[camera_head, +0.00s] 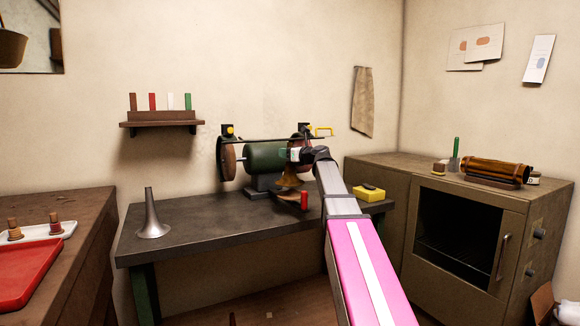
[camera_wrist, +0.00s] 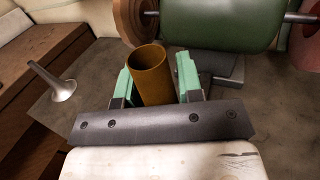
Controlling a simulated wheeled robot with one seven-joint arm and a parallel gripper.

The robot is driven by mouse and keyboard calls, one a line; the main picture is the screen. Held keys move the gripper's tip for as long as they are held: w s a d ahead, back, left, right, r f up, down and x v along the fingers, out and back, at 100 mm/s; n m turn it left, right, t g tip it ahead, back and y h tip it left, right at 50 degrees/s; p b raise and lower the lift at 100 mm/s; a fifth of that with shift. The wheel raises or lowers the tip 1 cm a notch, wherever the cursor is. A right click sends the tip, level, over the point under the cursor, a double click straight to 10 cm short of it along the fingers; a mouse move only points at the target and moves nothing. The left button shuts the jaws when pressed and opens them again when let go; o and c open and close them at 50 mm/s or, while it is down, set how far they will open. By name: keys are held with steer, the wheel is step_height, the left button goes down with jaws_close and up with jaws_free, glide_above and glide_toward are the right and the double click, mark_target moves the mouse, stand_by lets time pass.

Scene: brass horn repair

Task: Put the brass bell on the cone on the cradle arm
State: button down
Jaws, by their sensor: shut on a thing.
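My gripper (camera_wrist: 156,75) is shut on the brass bell (camera_wrist: 152,78), with one green finger on each side of its narrow tube end. The tube's open mouth faces up in the wrist view. In the head view, the bell (camera_head: 289,181) flares downward in front of the grinder, over the bench; I cannot tell whether it touches anything below. A silver flared cone (camera_head: 152,222) stands upright at the bench's left end, and also shows in the wrist view (camera_wrist: 58,86). I cannot make out a cradle arm in either view.
The green bench grinder (camera_head: 266,158) stands behind my gripper on the dark bench (camera_head: 205,233). A red cylinder (camera_head: 304,199) and a yellow box (camera_head: 369,194) are nearby. A cabinet (camera_head: 390,185) with an oven stands right; a red tray (camera_head: 28,270) lies left. The bench's middle-left is clear.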

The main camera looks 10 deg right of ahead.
mark_target(290, 164)
steer(key=shift+w+d+f, duration=0.3)
steer(key=shift+d+f, duration=0.15)
steer(key=shift+d, duration=0.2)
steer(key=shift+f, duration=2.1)
steer(key=c, duration=0.8)
jaws_free()
steer(key=v, duration=1.2)
